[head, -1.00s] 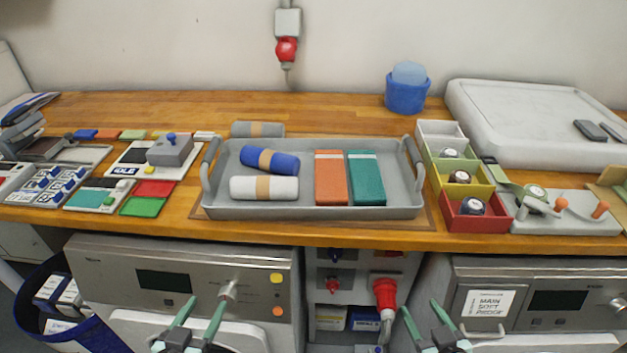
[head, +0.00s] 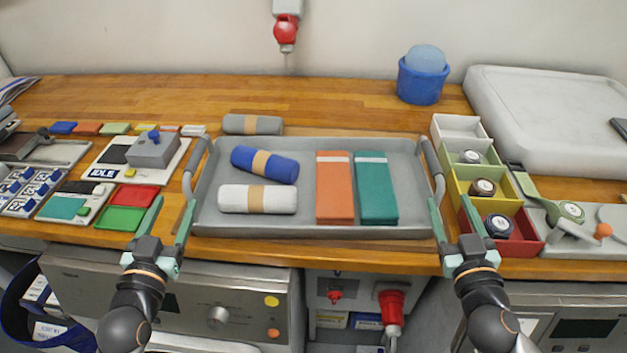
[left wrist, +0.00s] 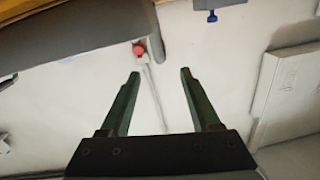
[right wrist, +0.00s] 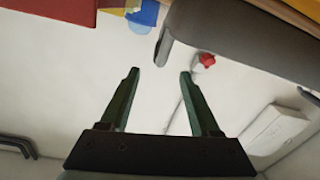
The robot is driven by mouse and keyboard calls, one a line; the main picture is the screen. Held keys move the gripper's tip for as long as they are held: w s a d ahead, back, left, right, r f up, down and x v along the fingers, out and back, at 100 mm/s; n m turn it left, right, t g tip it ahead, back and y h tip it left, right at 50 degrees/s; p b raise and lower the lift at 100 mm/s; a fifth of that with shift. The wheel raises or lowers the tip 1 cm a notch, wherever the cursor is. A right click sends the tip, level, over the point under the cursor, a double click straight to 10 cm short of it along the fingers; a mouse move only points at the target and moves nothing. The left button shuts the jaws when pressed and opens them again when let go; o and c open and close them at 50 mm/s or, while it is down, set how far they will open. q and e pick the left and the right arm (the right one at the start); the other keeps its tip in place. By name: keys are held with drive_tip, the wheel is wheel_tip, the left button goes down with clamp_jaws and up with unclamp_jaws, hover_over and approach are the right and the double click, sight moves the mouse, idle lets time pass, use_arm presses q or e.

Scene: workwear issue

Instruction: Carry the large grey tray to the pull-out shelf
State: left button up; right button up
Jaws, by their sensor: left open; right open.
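The large grey tray (head: 310,231) lies on the wooden worktop, with a raised handle at each end. It holds a blue roll (head: 264,164), a white roll (head: 258,199), an orange packet (head: 334,188) and a teal packet (head: 376,188). My left gripper (head: 175,202) is open and empty by the tray's left handle (head: 190,170). My right gripper (head: 451,201) is open and empty by the right handle (head: 437,172). Tray parts also show in the left wrist view (left wrist: 80,38) and right wrist view (right wrist: 240,55). I cannot make out the pull-out shelf.
Coloured bins (head: 505,243) stand close to the tray's right. A grey roll (head: 252,124) lies behind it. A device with a blue knob (head: 153,149) and red and green trays (head: 121,218) are at left. A blue tub (head: 422,82) stands behind.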

sight(192, 159)
use_arm(q)
drive_tip(key=w, duration=1.2)
drive_tip(key=shift+w+d, duration=0.2)
drive_tip(key=shift+w, duration=0.1)
use_arm(e)
drive_tip(key=w, duration=1.2)
drive_tip(key=shift+w+d, duration=0.15)
drive_tip(key=shift+w, duration=0.15)
use_arm(q)
clamp_jaws()
use_arm(e)
clamp_jaws()
use_arm(q)
drive_tip(key=shift+r, duration=0.25)
use_arm(e)
drive_tip(key=shift+r, duration=0.25)
